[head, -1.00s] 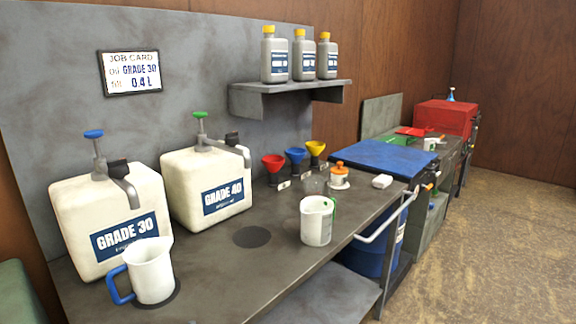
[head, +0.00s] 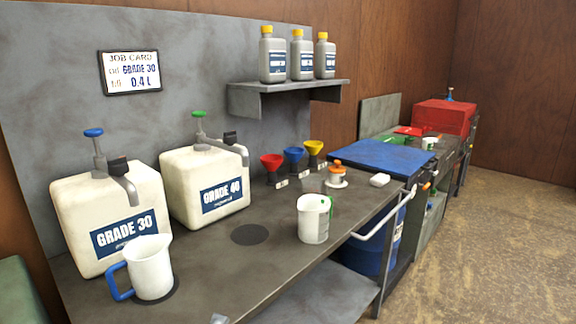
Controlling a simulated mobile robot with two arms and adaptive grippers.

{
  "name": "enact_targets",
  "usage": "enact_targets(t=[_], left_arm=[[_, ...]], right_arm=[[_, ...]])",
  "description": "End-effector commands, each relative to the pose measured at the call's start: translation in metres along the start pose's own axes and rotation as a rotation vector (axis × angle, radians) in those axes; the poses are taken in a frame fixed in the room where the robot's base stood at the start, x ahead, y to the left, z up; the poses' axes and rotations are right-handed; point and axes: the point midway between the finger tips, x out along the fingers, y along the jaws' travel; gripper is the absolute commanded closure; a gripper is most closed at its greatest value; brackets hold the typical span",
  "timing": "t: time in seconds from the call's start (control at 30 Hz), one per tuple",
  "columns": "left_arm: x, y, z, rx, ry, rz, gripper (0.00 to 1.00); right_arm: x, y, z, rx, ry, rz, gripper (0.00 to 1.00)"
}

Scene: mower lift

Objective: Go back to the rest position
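Neither of my grippers can be made out in the head view. A small pale grey piece (head: 219,319) just shows at the bottom edge, too little to identify. A white jug with a blue handle (head: 150,268) stands upright on a dark round pad in front of the GRADE 30 container (head: 108,218). A white jug with green on its right side (head: 313,219) stands on the bench right of an empty dark round pad (head: 250,235). The GRADE 40 container (head: 204,187) stands at the back wall.
Red (head: 271,164), blue (head: 293,157) and yellow (head: 314,150) funnels stand at the back of the bench. Several bottles stand on the wall shelf (head: 290,93). A blue-topped unit (head: 382,156) and a red box (head: 444,117) lie to the right. Floor (head: 500,220) at right is clear.

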Motion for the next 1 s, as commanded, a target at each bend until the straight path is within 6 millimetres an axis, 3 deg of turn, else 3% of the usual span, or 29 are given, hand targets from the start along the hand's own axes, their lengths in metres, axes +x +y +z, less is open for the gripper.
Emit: enact_targets(t=[0.1,0.17,0.3,0.4,0.6,0.8,1.0], left_arm=[[-0.024,-0.05,0.031,0.335,-0.218,-0.218,0.0],[-0.043,-0.08,0.038,0.495,-0.329,-0.343,0.0],[-0.102,-0.142,0.03,0.802,-0.563,-0.641,0.0],[-0.144,-0.17,0.013,0.945,-0.69,-0.827,0.0],[-0.215,-0.193,-0.025,1.108,-0.875,-1.132,0.0],[-0.275,-0.193,-0.059,1.183,-1.012,-1.393,0.0],[-0.275,-0.247,-0.06,1.162,-1.027,-1.39,0.0]], right_arm=[[0.0,0.003,0.001,-0.002,-0.002,0.003,0.6],[0.0,0.004,0.002,-0.002,-0.003,0.005,0.6],[0.0,0.006,0.002,-0.003,-0.004,0.008,0.6],[0.0,0.007,0.003,-0.003,-0.004,0.008,0.6],[0.0,0.007,0.003,-0.003,-0.004,0.008,0.6],[0.0,0.007,0.003,-0.003,-0.004,0.008,0.6],[-0.006,0.006,0.002,-0.002,-0.004,0.007,0.6]])
